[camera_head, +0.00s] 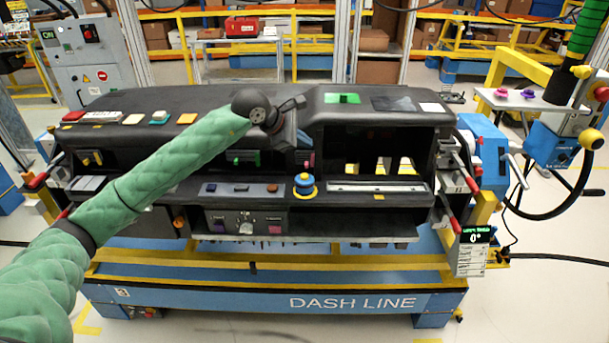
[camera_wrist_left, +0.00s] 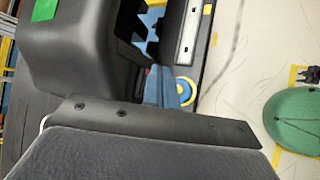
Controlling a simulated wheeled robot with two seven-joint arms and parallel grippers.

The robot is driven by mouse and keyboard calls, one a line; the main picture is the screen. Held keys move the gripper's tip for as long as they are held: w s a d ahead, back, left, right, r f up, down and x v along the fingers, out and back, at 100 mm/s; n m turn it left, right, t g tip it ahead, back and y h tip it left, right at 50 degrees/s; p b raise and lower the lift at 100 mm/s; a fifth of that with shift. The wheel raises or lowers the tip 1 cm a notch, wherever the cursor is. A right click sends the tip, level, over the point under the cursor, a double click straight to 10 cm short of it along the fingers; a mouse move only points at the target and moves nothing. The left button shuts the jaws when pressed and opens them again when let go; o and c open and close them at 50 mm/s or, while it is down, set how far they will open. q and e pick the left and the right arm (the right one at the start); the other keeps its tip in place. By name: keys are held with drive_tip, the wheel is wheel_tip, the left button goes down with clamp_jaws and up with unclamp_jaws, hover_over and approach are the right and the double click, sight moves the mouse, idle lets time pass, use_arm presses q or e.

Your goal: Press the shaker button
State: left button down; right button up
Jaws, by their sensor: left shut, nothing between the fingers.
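The dashboard module (camera_head: 375,193) stands on a blue stand, its front facing me. No label marks the shaker button, so I cannot tell which control it is. A round blue knob with a yellow ring (camera_head: 304,187) sits on the front ledge; its yellow ring also shows in the left wrist view (camera_wrist_left: 186,91). A strip of small buttons (camera_head: 240,189) lies left of it. My left gripper (camera_head: 303,141) is shut and empty, above and behind the knob, apparently apart from it. Its blue fingers (camera_wrist_left: 160,87) point toward the knob. My right gripper is out of view.
A black hood with a green patch (camera_head: 342,98) rises right of my left gripper. Buttons (camera_head: 160,117) line the top left of the dashboard. Red-handled clamps (camera_head: 467,180) hold its right end. An open cavity (camera_head: 380,150) lies under the hood.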

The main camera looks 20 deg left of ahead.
sight(301, 176)
use_arm(q)
drive_tip(key=f, duration=0.1)
drive_tip(key=a+f, duration=0.1)
drive_tip(key=f, duration=0.1)
drive_tip(key=shift+w+f+y, duration=0.1)
drive_tip(key=shift+f+y, duration=0.15)
drive_tip(key=shift+y, duration=0.05)
drive_tip(key=shift+f, duration=1.15)
drive_tip(key=shift+f+b, duration=0.55)
drive_tip(key=shift+f, duration=0.2)
drive_tip(key=shift+f+b, duration=0.55)
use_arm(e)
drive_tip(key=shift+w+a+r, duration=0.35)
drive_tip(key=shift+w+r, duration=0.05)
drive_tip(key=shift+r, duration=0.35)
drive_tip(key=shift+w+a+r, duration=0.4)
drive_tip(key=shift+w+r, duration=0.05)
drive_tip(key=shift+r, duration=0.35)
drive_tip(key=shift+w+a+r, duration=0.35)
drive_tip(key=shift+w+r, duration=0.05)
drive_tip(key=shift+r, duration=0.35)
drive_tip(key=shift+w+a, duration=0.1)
